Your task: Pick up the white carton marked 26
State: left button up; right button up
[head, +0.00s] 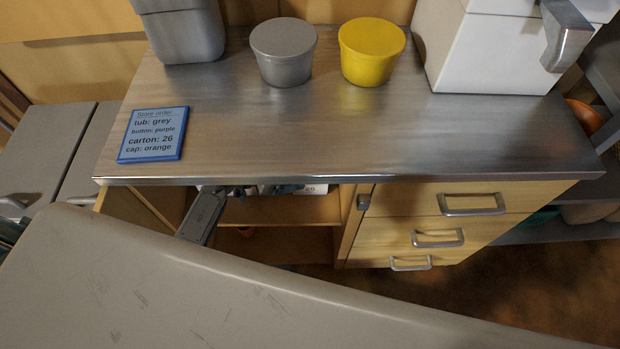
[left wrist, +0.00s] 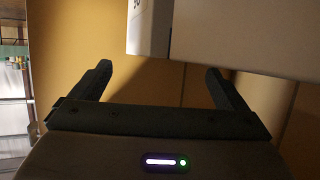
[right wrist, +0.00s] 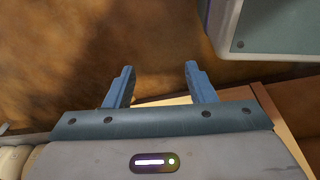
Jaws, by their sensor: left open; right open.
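A white carton (head: 315,189) shows as a narrow strip under the counter's front edge, inside the open cabinet. A dark marking on it looks like 26, but most of it is hidden by the counter top. My left gripper (head: 250,190) reaches into the cabinet, its fingers partly hidden under the edge. In the left wrist view my left gripper (left wrist: 158,70) is open and empty. White box faces (left wrist: 150,28) stand beyond its fingertips, one with a cut-off marking; whether they are one carton or two, I cannot tell. My right gripper (right wrist: 159,68) is open and empty, outside the head view.
A blue order card (head: 153,134) on the counter (head: 360,140) reads carton: 26. A grey tub (head: 284,55), a yellow tub (head: 371,55) and a white appliance (head: 490,50) stand behind. Drawers (head: 440,238) flank the cabinet's right. A grey surface (head: 200,290) fills the foreground.

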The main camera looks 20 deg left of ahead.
pick_arm(q)
jog(key=b+x, duration=0.4)
jog(key=shift+w+d+f+b, duration=0.1)
jog(key=shift+w+d+b, duration=0.05)
jog(key=shift+d+b, duration=0.25)
pick_arm(e)
jog(key=w+r, duration=0.3)
jog(key=r, duration=0.4)
jog(key=w+a+r+t, duration=0.1)
jog(key=w+r, duration=0.2)
jog(key=r, duration=0.4)
jog(key=shift+w+a+r, duration=0.2)
jog(key=shift+a+r, duration=0.05)
pick_arm(q)
jog(key=c, duration=1.7)
